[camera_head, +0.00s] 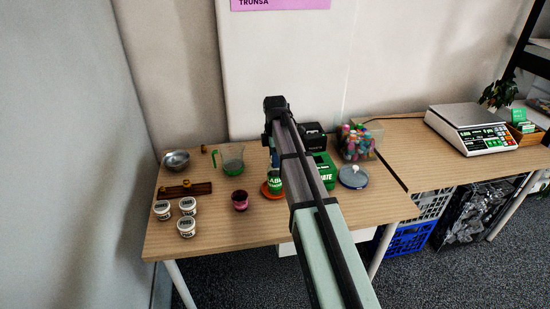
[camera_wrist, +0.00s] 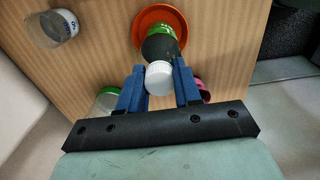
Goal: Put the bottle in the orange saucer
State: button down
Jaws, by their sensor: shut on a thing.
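The bottle (camera_wrist: 160,47), dark with a green label and a white cap, is between the blue fingers of my gripper (camera_wrist: 159,88) in the wrist view. My gripper is shut on it near the cap. The orange saucer (camera_wrist: 160,13) lies on the table behind the bottle's lower end. In the head view the green-labelled bottle (camera_head: 275,183) appears at the orange saucer (camera_head: 265,190), partly hidden by my arm. I cannot tell whether its base touches the saucer. The fingertips are mostly hidden in the head view.
A dark red cup (camera_head: 240,200) stands left of the saucer, with a green-based jug (camera_head: 230,160) behind. White tubs (camera_head: 187,228), a metal bowl (camera_head: 177,160), a green box (camera_head: 324,170), a round glass piece (camera_head: 353,177) and a bin of colourful items (camera_head: 356,142) share the table.

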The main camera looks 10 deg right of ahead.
jog(key=shift+f, duration=0.1)
jog(key=c, duration=0.8)
grip_release()
jog(key=shift+o, duration=0.2)
notch_tip(320, 180, up, 12)
